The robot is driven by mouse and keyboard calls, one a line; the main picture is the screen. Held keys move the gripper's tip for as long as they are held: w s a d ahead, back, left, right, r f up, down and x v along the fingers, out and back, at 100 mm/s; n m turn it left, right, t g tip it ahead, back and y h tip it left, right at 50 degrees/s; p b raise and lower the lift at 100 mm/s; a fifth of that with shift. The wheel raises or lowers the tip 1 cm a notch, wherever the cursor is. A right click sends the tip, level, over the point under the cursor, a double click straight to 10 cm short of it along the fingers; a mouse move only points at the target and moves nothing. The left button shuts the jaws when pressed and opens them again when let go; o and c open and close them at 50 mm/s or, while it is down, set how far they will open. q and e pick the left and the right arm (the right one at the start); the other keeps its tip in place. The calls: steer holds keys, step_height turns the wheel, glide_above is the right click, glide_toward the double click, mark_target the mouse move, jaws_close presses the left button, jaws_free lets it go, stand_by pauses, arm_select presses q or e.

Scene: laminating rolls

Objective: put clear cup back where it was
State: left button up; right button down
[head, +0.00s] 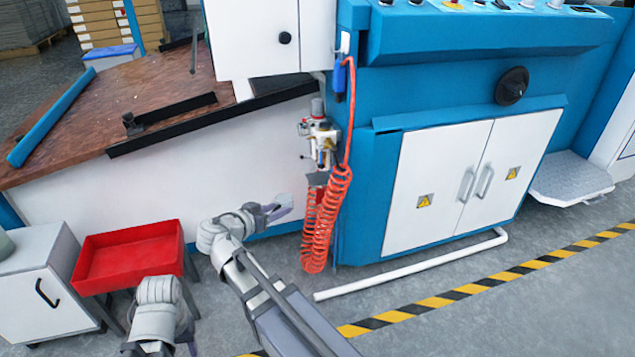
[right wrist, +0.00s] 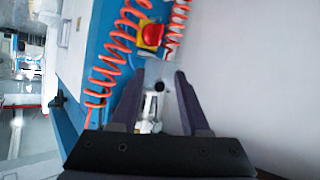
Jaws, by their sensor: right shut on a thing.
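My right gripper (head: 281,207) is in front of the white panel under the brown table, left of the orange coiled hose. Its fingers (right wrist: 157,92) are shut on a pale, see-through thing, which I take to be the clear cup (right wrist: 149,112); its outline is hard to make out. In the head view a pale patch shows at the fingertips. The air filter and regulator unit (head: 321,135) hangs on the machine's side, above and right of the gripper and apart from it.
The orange coiled hose (head: 318,235) hangs close to the right of my right gripper. A red button on a yellow base (right wrist: 152,35) shows beyond the fingers. A red tray (head: 130,257) and a white cabinet (head: 45,290) stand at the left. A white pipe (head: 410,265) lies along the floor.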

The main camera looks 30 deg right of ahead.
glide_toward(311, 185)
steer(key=w+d, duration=0.2)
steer(key=d, duration=0.3)
steer(key=w+d, duration=0.2)
steer(key=d, duration=0.1)
steer(key=shift+w+f, duration=0.1)
steer(key=shift+f+b, duration=0.45)
steer(key=shift+r, duration=0.15)
steer(key=shift+c, duration=1.8)
jaws_free()
